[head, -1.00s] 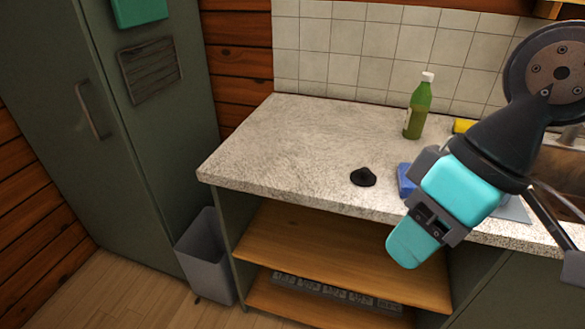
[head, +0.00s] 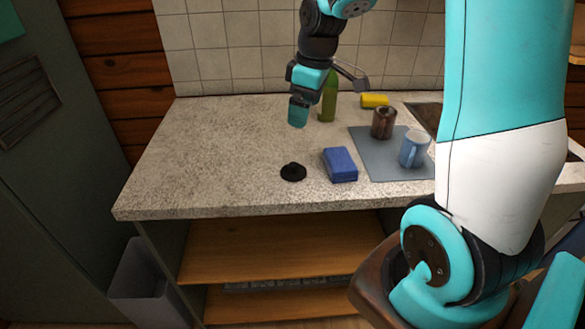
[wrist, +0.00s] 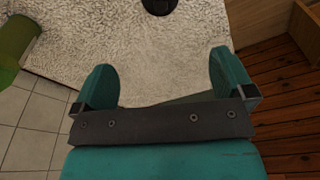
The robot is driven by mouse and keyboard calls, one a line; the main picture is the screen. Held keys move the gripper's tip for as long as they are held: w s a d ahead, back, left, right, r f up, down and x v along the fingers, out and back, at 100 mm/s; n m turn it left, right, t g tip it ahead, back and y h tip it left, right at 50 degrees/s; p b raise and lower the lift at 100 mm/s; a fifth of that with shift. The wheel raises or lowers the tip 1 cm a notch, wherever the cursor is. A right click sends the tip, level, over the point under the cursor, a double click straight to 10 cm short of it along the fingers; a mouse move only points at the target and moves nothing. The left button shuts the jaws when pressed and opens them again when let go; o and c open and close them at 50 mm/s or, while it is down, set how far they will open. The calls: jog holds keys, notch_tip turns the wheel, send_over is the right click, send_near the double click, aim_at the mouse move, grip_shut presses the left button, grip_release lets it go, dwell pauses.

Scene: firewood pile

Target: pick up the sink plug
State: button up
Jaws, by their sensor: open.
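The sink plug (head: 293,172) is a small black disc with a raised knob. It lies on the speckled countertop (head: 215,160), near the front edge and left of the blue sponge. It also shows in the wrist view, cut off by the top edge (wrist: 159,5). My gripper (head: 298,118) hangs above the counter, behind the plug in the head view. In the wrist view my gripper (wrist: 158,85) has its two teal fingers wide apart with nothing between them. The plug is beyond the fingertips, apart from them.
A blue sponge (head: 340,165) lies right of the plug. A grey mat (head: 380,168) holds a brown cup (head: 384,122) and a blue mug (head: 415,150). A green bottle (head: 328,100) stands close by my gripper. A yellow item (head: 374,100) lies behind. The counter's left is clear.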

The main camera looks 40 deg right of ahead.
jog(key=p, duration=0.1)
send_near(294, 164)
jog(key=f, duration=0.5)
jog(key=shift+w+a, duration=0.15)
jog(key=shift+w, duration=0.15)
jog(key=shift+w+a+f+p, duration=0.1)
jog(key=shift+f+p, duration=0.1)
jog(key=shift+f, duration=0.7)
jog(key=shift+w+a+f+p, duration=0.1)
jog(key=shift+w+f+p, duration=0.1)
jog(key=shift+f, duration=0.65)
jog(key=shift+w+a+f+p, duration=0.1)
jog(key=shift+a+f+p, duration=0.1)
jog(key=shift+f, duration=0.7)
jog(key=c, duration=1)
